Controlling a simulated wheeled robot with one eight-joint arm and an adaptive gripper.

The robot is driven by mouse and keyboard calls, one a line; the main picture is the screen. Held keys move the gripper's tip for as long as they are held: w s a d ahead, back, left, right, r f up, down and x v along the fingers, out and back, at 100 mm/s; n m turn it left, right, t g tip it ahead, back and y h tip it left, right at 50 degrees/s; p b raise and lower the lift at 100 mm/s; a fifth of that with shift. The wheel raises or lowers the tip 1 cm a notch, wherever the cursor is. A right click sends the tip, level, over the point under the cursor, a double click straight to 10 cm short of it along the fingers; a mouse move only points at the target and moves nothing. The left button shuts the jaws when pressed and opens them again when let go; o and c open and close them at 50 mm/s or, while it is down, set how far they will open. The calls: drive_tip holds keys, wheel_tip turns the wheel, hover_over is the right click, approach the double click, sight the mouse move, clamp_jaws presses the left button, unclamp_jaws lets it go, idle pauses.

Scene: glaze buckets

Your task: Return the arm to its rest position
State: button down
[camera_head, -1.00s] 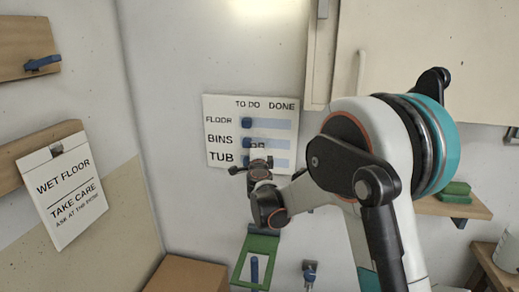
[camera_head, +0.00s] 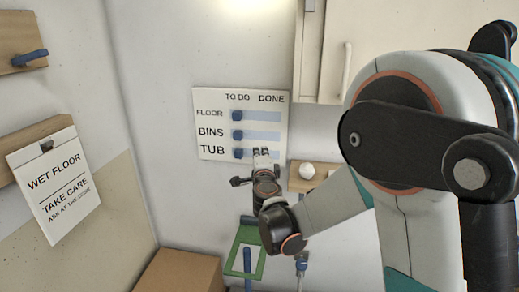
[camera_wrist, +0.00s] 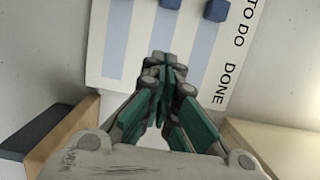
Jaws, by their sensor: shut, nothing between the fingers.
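My gripper (camera_head: 262,155) is in front of the lower part of the white task board (camera_head: 271,97) in the head view, near the TUB row. In the wrist view my gripper (camera_wrist: 166,75) has its fingers shut together with nothing between them, and the board (camera_wrist: 98,60) lies beyond them. My arm is raised and bent, filling the right of the head view. Blue sliders sit on the board at the TO DO side of the FLOOR (camera_head: 237,116), BINS (camera_head: 238,134) and TUB (camera_head: 238,153) rows. I cannot tell whether the fingertips touch the board.
A wooden shelf (camera_head: 294,182) with a white round thing (camera_head: 307,170) is right of the gripper. A green frame (camera_head: 237,262) is below it. A cardboard box (camera_head: 185,275) stands lower left. A WET FLOOR sign (camera_head: 55,185) hangs left. A cupboard (camera_head: 390,35) is above right.

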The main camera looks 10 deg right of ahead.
idle(0.3)
drive_tip(key=s+a+r+n+g+y+b, duration=0.1)
drive_tip(key=s+r+n+y, duration=0.2)
drive_tip(key=s+n, duration=0.35)
drive_tip(key=s+a+r+n+g+y+b, duration=0.2)
drive_tip(key=s+n+y, duration=0.1)
drive_tip(key=s+n, duration=0.4)
drive_tip(key=s+d+f+n+g+h+b, duration=0.1)
drive_tip(key=s+d+f, duration=0.3)
drive_tip(key=s, duration=0.5)
drive_tip(key=s+d+f+n+g+h+b, duration=0.1)
drive_tip(key=s+d+f+g, duration=0.3)
drive_tip(key=s, duration=0.5)
drive_tip(key=s+d+f+n+g+h+b, duration=0.1)
drive_tip(key=s+d+f+n+g+h, duration=0.1)
drive_tip(key=s+f, duration=0.6)
drive_tip(key=shift+s+d+n+g+h, duration=0.4)
drive_tip(key=shift+s+d+n, duration=0.35)
drive_tip(key=shift+d, duration=0.4)
